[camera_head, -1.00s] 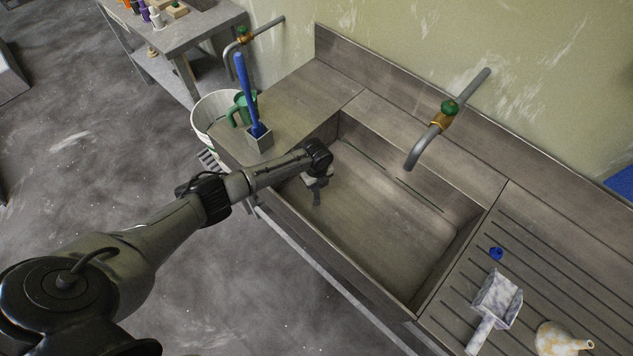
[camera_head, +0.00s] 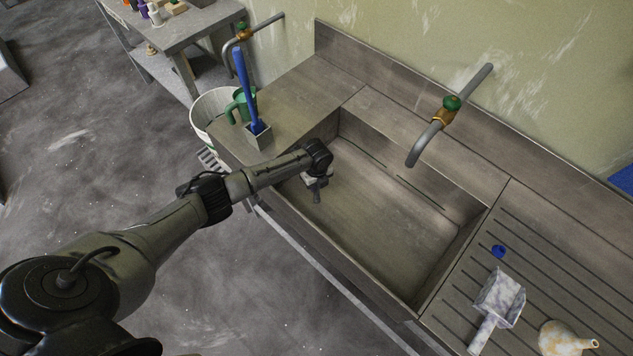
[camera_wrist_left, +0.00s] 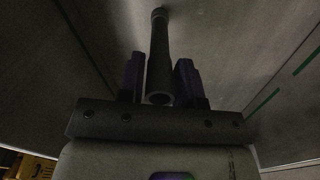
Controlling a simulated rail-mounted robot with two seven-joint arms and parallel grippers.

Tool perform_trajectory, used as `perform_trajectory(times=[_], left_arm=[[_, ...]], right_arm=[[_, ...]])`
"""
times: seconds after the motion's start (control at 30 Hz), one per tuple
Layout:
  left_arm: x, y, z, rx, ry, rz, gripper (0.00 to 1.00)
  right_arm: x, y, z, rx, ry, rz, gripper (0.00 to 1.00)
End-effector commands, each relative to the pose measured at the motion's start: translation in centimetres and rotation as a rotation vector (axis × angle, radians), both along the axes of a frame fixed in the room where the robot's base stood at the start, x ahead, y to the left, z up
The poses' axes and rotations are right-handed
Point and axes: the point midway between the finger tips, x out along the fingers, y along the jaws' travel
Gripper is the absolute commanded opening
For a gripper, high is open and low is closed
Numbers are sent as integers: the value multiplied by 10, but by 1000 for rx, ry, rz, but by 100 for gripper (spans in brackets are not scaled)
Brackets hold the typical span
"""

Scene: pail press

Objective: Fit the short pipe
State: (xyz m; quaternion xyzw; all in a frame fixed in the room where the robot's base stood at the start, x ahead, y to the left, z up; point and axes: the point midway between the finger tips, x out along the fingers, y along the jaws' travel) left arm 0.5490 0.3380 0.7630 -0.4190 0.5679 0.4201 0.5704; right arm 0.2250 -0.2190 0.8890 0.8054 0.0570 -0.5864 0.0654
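The short pipe (camera_wrist_left: 160,50) is a dark grey tube with a thicker, open near end, seen in the left wrist view. My left gripper (camera_wrist_left: 161,75) has one finger on each side of it. The pipe's far end reaches beyond the fingertips. I cannot tell whether the fingers press on it. In the head view, the left gripper (camera_head: 317,188) points down inside the left end of the steel sink (camera_head: 390,220), with a dark part below it too small to separate from the pipe. A grey tap (camera_head: 430,138) with a green knob hangs over the sink. My right gripper is not in view.
A white pail (camera_head: 201,123) is beyond. The right drainboard holds a blue ring (camera_head: 498,251), a mottled scoop (camera_head: 500,298) and a funnel (camera_head: 562,339). The sink's right half is clear.

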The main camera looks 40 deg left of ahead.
Motion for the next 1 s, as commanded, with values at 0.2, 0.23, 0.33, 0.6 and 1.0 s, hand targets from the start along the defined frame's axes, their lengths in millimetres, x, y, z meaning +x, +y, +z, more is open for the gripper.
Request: perform_trajectory(times=[0.2, 0.23, 0.33, 0.6, 1.0], left_arm=[[0, 0, 0, 0, 0, 0, 53], [0, 0, 0, 0, 0, 0, 56], [0, 0, 0, 0, 0, 0, 56], [0, 1, 10, -1, -2, 0, 56], [0, 0, 85, 0, -3, -1, 56]], right_arm=[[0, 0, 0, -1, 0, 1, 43], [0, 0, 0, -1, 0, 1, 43], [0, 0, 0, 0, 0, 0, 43], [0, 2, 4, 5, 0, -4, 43], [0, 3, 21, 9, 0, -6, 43]])
